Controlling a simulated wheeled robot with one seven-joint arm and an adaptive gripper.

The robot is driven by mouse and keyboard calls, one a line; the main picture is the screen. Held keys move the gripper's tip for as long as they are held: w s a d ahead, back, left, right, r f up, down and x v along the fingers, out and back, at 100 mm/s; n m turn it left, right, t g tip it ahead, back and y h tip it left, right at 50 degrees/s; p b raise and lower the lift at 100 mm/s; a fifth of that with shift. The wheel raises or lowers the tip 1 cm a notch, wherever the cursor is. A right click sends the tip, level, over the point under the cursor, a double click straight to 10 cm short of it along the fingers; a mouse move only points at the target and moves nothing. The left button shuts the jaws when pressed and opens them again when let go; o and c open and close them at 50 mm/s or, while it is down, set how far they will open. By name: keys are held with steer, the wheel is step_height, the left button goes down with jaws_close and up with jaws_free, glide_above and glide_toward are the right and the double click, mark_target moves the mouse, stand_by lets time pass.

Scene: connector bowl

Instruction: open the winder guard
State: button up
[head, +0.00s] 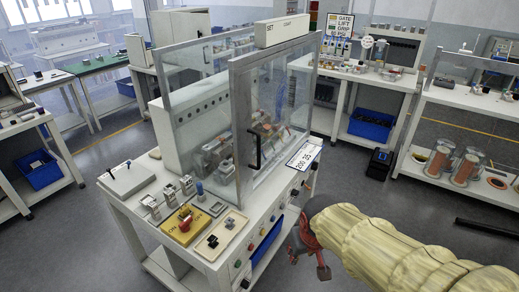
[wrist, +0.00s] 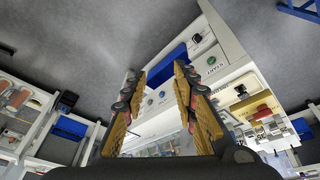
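The winder guard (head: 245,95) is a clear-paned, grey-framed enclosure on the white bench in the head view. A black upright handle (head: 254,150) is on its front pane. The pane stands upright in front of the winding parts; I cannot tell whether it is fully closed. My gripper (head: 308,262) is right of and below the handle, beside the bench's front side and well apart from the guard. In the wrist view my gripper (wrist: 158,72) has its two fingers spread with nothing between them. The handle is not clear in the wrist view.
The white bench (head: 160,228) carries a yellow box with a red knob (head: 185,224), a small tray (head: 222,232) and several clamps. Buttons line its front side. Another bench with copper coils (head: 465,165) stands at right. Grey floor lies between the benches.

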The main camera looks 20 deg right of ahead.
steer(key=w+d+f+t, duration=0.1)
steer(key=w+d+f, duration=0.15)
steer(key=w, duration=0.35)
steer(key=w+d+f+t, duration=0.2)
steer(key=w+f, duration=0.1)
steer(key=w, duration=0.3)
steer(key=n+t+y, duration=0.2)
steer(key=t+y, duration=0.1)
steer(key=t, duration=0.8)
glide_toward(259, 150)
steer(key=w, duration=0.5)
steer(key=w+b, duration=0.1)
steer(key=w, duration=0.1)
steer(key=w+a+b, duration=0.1)
steer(key=w, duration=0.2)
steer(key=shift+f, duration=0.15)
steer(key=shift+w, duration=0.35)
steer(key=c, duration=0.3)
steer(key=c, duration=0.4)
jaws_close()
